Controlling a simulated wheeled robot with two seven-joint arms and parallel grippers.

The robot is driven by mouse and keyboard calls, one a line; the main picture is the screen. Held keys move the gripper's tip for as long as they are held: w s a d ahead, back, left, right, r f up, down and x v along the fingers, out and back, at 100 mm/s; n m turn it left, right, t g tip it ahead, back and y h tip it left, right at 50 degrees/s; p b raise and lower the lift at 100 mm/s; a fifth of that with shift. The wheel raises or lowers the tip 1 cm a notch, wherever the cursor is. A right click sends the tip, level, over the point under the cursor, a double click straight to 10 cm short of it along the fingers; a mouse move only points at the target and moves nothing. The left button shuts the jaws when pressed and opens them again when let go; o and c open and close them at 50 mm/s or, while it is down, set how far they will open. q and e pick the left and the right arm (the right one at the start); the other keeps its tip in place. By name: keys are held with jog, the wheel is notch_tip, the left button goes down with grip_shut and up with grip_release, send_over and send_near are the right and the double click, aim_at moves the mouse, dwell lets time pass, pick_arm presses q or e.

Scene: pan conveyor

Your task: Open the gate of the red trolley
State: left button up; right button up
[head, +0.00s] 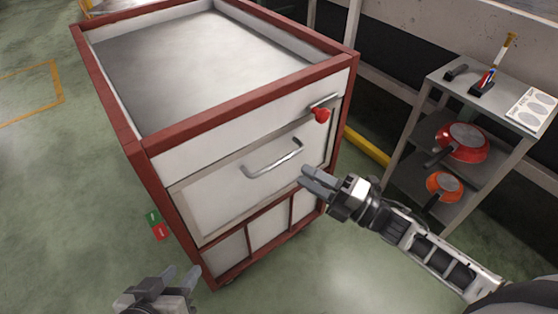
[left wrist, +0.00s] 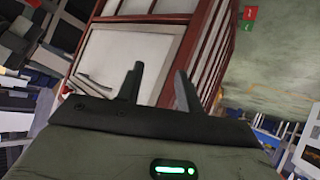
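The red trolley (head: 139,146) has a red frame, white panels and an open grey top; it also shows tilted in the left wrist view (left wrist: 222,50). Its white front gate (head: 222,190) looks shut and has a silver bar handle (head: 272,160). A red knob (head: 321,115) sits on a metal latch at the gate's upper right. My right gripper (head: 312,182) is just right of and below the handle, apart from it; its fingers look close together. My left gripper (head: 182,279) is low, in front of the trolley's left corner; it is open and empty in the left wrist view (left wrist: 158,88).
A grey shelf unit (head: 405,130) at the right holds red pans (head: 462,142) and small tools. A green and red marker (head: 157,225) is on the floor left of the trolley. Green floor is free in front. A yellow rail (head: 366,146) runs behind.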

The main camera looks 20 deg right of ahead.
aim_at(279, 160)
jog(key=x, duration=0.8)
jog(key=shift+c, duration=0.2)
jog(key=shift+f+b, duration=0.1)
jog(key=shift+b, duration=0.2)
grip_shut()
